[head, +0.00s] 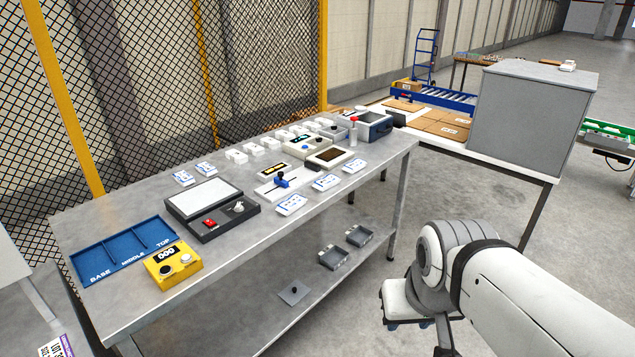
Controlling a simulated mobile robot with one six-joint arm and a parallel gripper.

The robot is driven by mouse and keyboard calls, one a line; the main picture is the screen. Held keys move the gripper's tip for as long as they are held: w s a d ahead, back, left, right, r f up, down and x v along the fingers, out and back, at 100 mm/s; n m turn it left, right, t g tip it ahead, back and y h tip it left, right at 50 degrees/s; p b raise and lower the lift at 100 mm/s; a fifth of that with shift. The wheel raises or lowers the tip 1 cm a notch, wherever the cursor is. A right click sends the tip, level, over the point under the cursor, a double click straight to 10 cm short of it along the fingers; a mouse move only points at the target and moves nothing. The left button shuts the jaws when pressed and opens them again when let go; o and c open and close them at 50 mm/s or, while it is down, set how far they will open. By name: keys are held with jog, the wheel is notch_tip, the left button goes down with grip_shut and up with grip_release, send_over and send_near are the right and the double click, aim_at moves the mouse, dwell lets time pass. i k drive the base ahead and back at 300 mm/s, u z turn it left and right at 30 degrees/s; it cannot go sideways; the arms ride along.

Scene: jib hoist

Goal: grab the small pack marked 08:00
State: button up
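Several small white packs stand in a row along the back of the steel table, one of them a white pack (236,156) at the row's near end. Flat packs with blue print also lie on the table: a back-left pack (183,177) with another beside it, and a front pack (292,204) with two more to its right. The marks are too small to read, so I cannot tell which is 08:00. My gripper (408,322) hangs at the lower right, off the table's front side and apart from every pack. Its fingers are only partly visible.
The table (150,300) carries a blue tray (125,249) marked BASE, MIDDLE, TOP, a yellow counter box (172,266), a black-framed device (211,208) and several instruments. Its lower shelf holds grey bins (334,257). A mesh fence stands behind. A grey cabinet (530,115) stands right.

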aim_at(295, 201)
jog(key=z, duration=0.2)
jog(key=i, duration=1.1)
jog(key=u, duration=0.5)
jog(key=i, duration=0.8)
jog(key=u, duration=0.65)
